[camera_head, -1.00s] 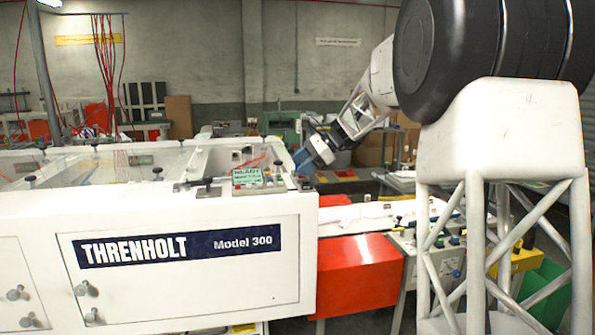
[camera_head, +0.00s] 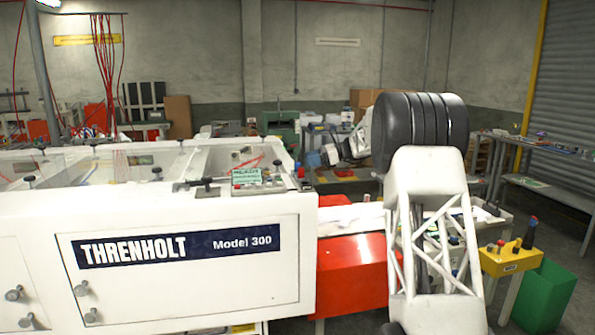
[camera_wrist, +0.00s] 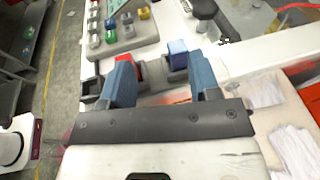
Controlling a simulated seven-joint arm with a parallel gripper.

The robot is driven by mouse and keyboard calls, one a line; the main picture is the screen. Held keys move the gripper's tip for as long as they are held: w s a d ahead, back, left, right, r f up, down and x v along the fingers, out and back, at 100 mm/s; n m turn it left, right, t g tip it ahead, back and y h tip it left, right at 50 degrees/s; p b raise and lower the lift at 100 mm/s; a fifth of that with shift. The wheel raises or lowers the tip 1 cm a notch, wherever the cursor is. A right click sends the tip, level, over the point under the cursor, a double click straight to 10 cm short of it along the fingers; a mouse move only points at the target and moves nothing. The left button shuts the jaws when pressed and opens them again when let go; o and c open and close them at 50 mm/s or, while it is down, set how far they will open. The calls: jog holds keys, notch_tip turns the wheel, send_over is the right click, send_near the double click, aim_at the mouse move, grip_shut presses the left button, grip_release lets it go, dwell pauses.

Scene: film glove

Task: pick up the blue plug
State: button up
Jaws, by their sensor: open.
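In the wrist view, a small boxy blue piece (camera_wrist: 178,48), which looks like the blue plug, stands on a dark base just beyond my fingertips. It is nearer the right finger, and I cannot tell whether that finger touches it. My gripper (camera_wrist: 160,68) has two blue fingers spread wide apart with nothing held between them. A red piece (camera_wrist: 124,58) shows at the tip of the left finger, partly hidden by it.
In the wrist view, a grey panel with several coloured knobs (camera_wrist: 120,32) lies beyond the fingers, beside a black knob (camera_wrist: 205,8). In the head view, a white machine (camera_head: 190,265) fills the left, with a red cover (camera_head: 345,270) and a yellow button box (camera_head: 510,262) to its right.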

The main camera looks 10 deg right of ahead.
aim_at(293, 171)
jog(key=shift+w+d+f+y, duration=0.15)
jog(key=shift+w+d+f, duration=0.1)
jog(key=shift+w, duration=0.25)
jog(key=shift+w+d+f+y, duration=0.15)
jog(key=shift+w+d+f, duration=0.1)
jog(key=shift+w, duration=0.2)
jog(key=shift+x, duration=1.3)
jog(key=shift+a, duration=0.1)
jog(key=shift+x, duration=2.55)
jog(key=shift+f, duration=0.1)
grip_shut()
